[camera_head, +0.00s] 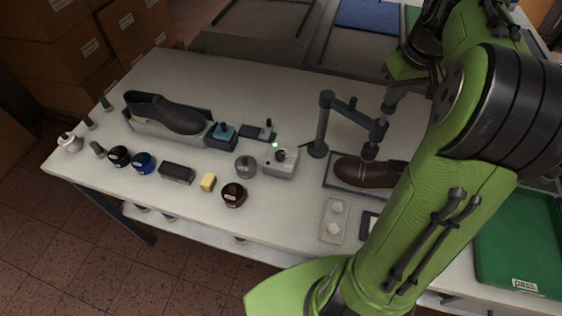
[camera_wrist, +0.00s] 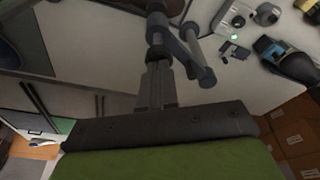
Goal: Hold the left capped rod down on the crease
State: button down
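A dark post stand (camera_head: 322,125) with a sideways arm carries an upright rod (camera_head: 370,151) at the arm's end. The rod's foot is over or on the brown shoe (camera_head: 365,172), which lies on a dark tray; whether it touches the crease I cannot tell. My gripper (camera_head: 386,106) comes down from the upper right to the rod's top. In the wrist view my gripper's fingers (camera_wrist: 158,84) are close together and look shut, right at the stand's arm end (camera_wrist: 160,48). Whether they grip the rod or only press on it is unclear. My arm hides part of the shoe.
A black shoe (camera_head: 165,112) stands on a grey holder at the left. A white tray (camera_head: 334,220) is in front; a green tray (camera_head: 520,245) is at the right.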

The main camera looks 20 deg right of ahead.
jog(key=shift+b+x, duration=0.55)
jog(key=shift+x, duration=0.25)
jog(key=shift+s+a+f+b, duration=0.2)
jog(key=shift+s+f+b, duration=0.2)
jog(key=shift+s, duration=0.05)
jog(key=shift+w+d+r+p, duration=0.15)
jog(key=shift+w+p, duration=0.1)
jog(key=shift+p, duration=0.4)
dwell(0.9)
jog(key=p+v, duration=0.2)
jog(key=w+p+v, duration=0.1)
jog(key=p+v, duration=0.2)
jog(key=shift+d+r, duration=0.1)
jog(key=shift+r, duration=0.2)
jog(key=shift+f, duration=0.1)
dwell(0.3)
